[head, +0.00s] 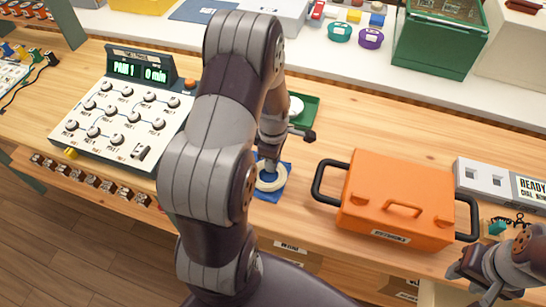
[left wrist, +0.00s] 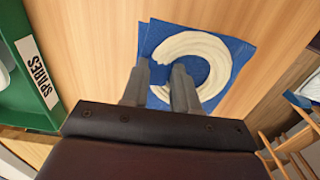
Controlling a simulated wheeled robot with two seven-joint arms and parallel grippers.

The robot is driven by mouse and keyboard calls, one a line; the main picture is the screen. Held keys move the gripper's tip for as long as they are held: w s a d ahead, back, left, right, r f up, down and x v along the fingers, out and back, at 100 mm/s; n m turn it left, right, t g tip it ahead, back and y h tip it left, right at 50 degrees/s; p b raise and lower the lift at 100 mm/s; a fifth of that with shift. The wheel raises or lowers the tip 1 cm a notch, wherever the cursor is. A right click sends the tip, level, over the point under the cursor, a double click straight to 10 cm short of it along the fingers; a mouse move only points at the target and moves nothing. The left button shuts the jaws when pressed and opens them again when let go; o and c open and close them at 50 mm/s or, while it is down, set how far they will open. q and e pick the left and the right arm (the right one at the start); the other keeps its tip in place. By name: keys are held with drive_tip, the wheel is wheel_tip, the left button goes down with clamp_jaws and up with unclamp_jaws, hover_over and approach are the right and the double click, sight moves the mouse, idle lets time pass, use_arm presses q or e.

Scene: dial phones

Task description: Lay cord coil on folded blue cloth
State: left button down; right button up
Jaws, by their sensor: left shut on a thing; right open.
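The cream cord coil (head: 271,183) lies over the folded blue cloth (head: 266,196) near the front of the wooden bench. In the left wrist view the ring-shaped coil (left wrist: 222,62) is over the blue cloth (left wrist: 243,50), with blue showing around it and inside it. I cannot tell whether the coil bears fully on the cloth. My left gripper (head: 268,163) points down at the coil and is shut on its near side; its fingers (left wrist: 161,82) hide part of the ring. My right gripper (head: 474,288) is open and empty at the lower right.
A green tray (head: 311,107), labelled SPARES in the left wrist view (left wrist: 18,98), is just behind the cloth. An orange case (head: 398,190) with black handles stands to the right. A dial panel (head: 120,125) stands left. Bare wood separates cloth and case.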

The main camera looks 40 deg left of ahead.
use_arm(q)
drive_tip(key=shift+f, duration=0.3)
drive_tip(key=c, duration=1.3)
unclamp_jaws()
drive_tip(key=shift+s, duration=0.15)
drive_tip(key=o, duration=0.4)
drive_tip(key=shift+o, duration=0.2)
wheel_tip(320, 180, up, 13)
drive_tip(key=s+d+m, duration=0.3)
drive_tip(key=d+m, duration=0.3)
drive_tip(key=m, duration=0.5)
drive_tip(key=s+d+m+t, duration=0.1)
drive_tip(key=s+d+m, duration=0.2)
drive_tip(key=d+m, duration=0.3)
drive_tip(key=m+p, duration=0.1)
drive_tip(key=m, duration=0.3)
drive_tip(key=shift+s+d+m, duration=0.3)
drive_tip(key=shift+s+m, duration=0.1)
